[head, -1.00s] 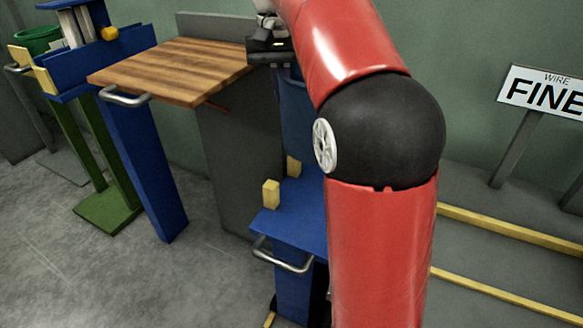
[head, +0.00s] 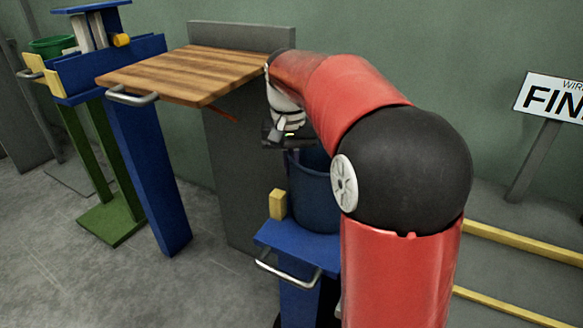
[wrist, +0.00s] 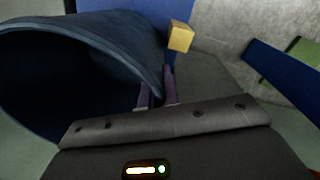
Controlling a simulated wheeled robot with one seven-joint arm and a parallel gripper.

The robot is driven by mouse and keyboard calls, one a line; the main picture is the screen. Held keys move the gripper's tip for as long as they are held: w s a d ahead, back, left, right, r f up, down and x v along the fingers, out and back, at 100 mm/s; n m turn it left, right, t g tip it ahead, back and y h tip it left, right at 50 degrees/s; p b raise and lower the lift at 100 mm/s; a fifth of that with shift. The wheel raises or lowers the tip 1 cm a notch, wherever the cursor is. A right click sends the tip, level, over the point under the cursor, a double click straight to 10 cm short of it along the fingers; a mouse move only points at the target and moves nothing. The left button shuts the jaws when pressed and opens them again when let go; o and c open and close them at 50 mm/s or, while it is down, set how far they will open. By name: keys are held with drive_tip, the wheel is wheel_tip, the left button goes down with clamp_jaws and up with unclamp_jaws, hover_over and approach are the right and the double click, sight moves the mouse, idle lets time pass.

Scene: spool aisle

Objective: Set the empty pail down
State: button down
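The pail (head: 314,198) is dark blue and upright, over the blue stand top (head: 290,240) in the head view. My arm partly covers it. Its bottom is at or very near the stand top; I cannot tell whether it touches. In the wrist view the pail's dark inside (wrist: 60,85) shows nothing in it. My gripper (wrist: 158,90) is shut on the pail's rim, one purple finger inside the wall and one outside. It also shows above the pail in the head view (head: 285,138).
A yellow block (head: 278,204) stands on the stand top beside the pail, also in the wrist view (wrist: 181,36). A metal handle (head: 287,277) juts from the stand's front. A wooden-topped table (head: 185,75) is at left. A green bucket (head: 52,46) is farther left.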

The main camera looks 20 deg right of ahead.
drive_tip(key=shift+f, duration=0.1)
drive_tip(key=c, duration=1.6)
unclamp_jaws()
drive_tip(key=shift+c, duration=0.2)
